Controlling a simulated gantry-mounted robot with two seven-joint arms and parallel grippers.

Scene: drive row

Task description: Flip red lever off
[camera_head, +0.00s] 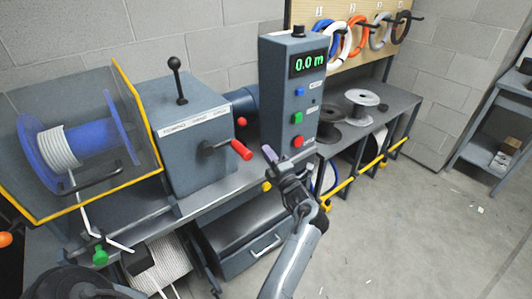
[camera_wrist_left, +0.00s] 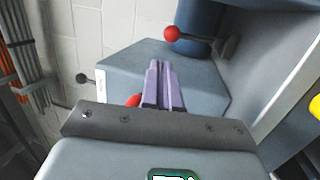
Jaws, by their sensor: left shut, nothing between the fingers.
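A lever with a red cylindrical grip (camera_head: 240,149) sticks out of the front of the grey box on the bench. A smaller red ball knob (camera_head: 241,121) shows behind it, beside the blue cylinder; in the left wrist view this ball (camera_wrist_left: 171,34) sits on a short rod. I cannot tell which one is the task's red lever. My left gripper (camera_head: 269,152) is shut and empty, just right of the red grip in the head view. Its purple fingers (camera_wrist_left: 163,85) partly hide a red part, likely the grip (camera_wrist_left: 132,100), in the wrist view. My right gripper is not in view.
The grey box (camera_head: 195,150) has a black ball-topped lever (camera_head: 178,75) on top. A control post (camera_head: 293,90) reading 0.0 m stands close to my left gripper. A blue cable reel (camera_head: 85,140) is at left. Open floor lies at right.

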